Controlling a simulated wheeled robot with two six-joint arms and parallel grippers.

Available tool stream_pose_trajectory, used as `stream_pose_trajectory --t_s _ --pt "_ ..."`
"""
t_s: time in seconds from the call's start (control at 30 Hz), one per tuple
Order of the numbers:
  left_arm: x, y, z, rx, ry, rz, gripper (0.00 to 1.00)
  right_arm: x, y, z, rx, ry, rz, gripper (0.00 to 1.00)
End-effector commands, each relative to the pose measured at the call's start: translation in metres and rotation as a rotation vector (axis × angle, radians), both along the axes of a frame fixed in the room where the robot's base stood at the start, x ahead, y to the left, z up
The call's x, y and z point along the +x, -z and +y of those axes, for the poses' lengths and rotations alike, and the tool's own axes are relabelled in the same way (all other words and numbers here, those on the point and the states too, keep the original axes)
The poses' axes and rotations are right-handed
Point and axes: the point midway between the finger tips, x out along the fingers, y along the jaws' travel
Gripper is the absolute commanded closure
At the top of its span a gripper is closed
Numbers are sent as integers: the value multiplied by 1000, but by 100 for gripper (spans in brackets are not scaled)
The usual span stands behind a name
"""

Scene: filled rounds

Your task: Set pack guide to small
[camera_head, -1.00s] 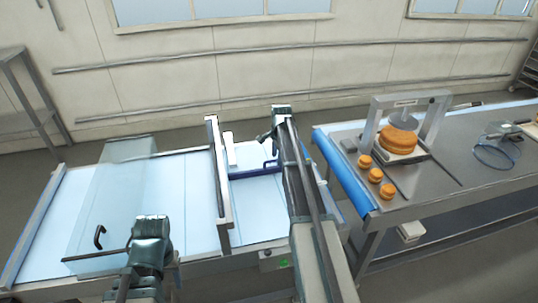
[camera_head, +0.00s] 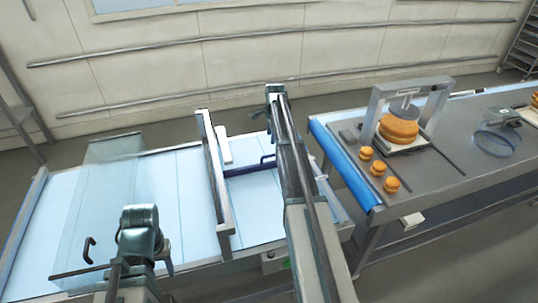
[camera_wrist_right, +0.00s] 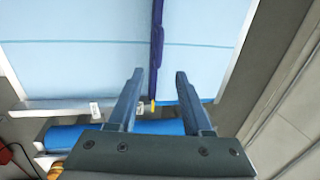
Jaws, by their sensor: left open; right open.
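The pack guide looks to be the dark blue bar (camera_head: 250,168) with a small blue handle, lying across the pale blue belt right of the metal frame. In the right wrist view the bar (camera_wrist_right: 157,35) runs down the picture to a yellow tip near two small white labels (camera_wrist_right: 95,108). My right gripper (camera_head: 275,93) is open and empty, reaching over the belt just right of the bar. In its wrist view the open fingers (camera_wrist_right: 157,75) appear either side of the bar's end, without visible contact. My left gripper (camera_head: 140,222) is open over the belt's near edge; its fingertips are unclear.
A clear cover (camera_head: 95,205) with a dark handle stands on the belt's left part. A metal upright frame (camera_head: 215,185) crosses the belt. A steel table (camera_head: 470,160) at right holds a press with an orange round (camera_head: 398,130) and several small rounds. A blue roller (camera_head: 345,170) edges it.

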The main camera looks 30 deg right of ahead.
Motion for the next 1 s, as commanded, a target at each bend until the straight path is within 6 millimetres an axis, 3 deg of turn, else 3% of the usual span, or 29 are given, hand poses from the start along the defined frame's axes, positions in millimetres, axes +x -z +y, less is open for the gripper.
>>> stream_pose_trajectory --t_s 0.8,1.0 --pt "0 111 0 2 14 0 50 21 111 -5 0 -1 0 50" --pt "0 126 0 2 13 0 50 24 126 -6 0 -1 0 50"
